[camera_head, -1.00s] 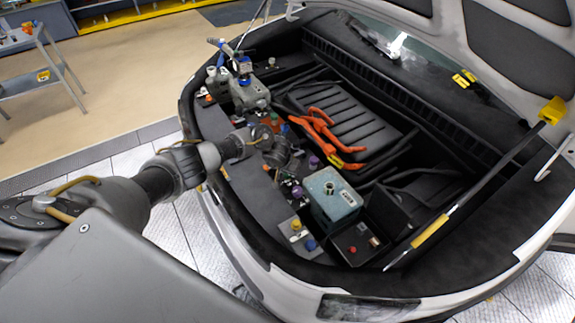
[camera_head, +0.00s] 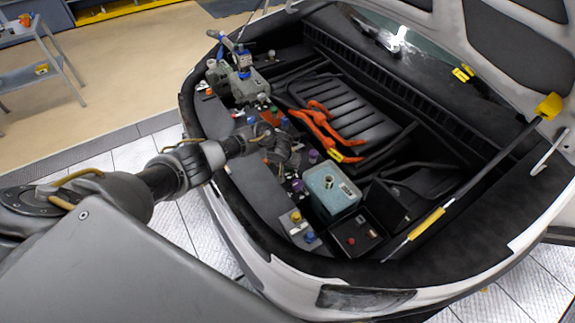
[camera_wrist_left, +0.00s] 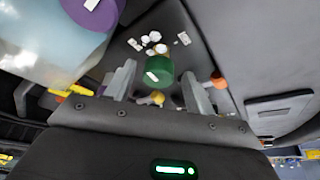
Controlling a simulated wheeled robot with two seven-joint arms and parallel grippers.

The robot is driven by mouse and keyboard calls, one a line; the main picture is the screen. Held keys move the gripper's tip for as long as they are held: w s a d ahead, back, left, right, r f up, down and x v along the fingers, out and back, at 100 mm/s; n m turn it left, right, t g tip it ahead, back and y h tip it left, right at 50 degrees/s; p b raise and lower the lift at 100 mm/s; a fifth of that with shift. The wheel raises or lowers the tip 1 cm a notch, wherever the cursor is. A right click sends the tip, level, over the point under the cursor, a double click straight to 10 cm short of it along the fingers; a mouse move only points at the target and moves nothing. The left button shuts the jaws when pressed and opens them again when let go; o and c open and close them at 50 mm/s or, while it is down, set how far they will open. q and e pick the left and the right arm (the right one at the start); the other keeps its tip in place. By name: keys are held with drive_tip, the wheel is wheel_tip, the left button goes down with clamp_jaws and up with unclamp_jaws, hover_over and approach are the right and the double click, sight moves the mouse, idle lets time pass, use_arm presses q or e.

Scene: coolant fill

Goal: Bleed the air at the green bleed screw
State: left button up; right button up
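The green bleed screw (camera_wrist_left: 158,70) shows as a round green cap in the left wrist view. It stands on a dark surface, between the two fingers of my left gripper (camera_wrist_left: 158,84). The fingers are apart, with a visible gap on each side of the cap, so the gripper is open and not closed on it. In the head view my left gripper (camera_head: 287,152) is over the near side of the engine bay. I cannot make out the green screw there, where the gripper and arm cover part of the bay. My right gripper is not in view.
A purple cap (camera_wrist_left: 86,8) is close by at the upper left of the wrist view. An orange knob (camera_wrist_left: 217,79) lies just right of the fingers. Orange cables (camera_head: 318,124) and a teal box (camera_head: 331,190) are near the gripper in the head view. A prop rod (camera_head: 480,168) crosses the bay.

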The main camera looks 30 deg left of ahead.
use_arm(q)
drive_tip(key=shift+r, duration=0.15)
drive_tip(key=shift+d+r, duration=0.1)
drive_tip(key=shift+r, duration=0.15)
drive_tip(key=v, duration=1)
drive_tip(key=shift+s, duration=0.15)
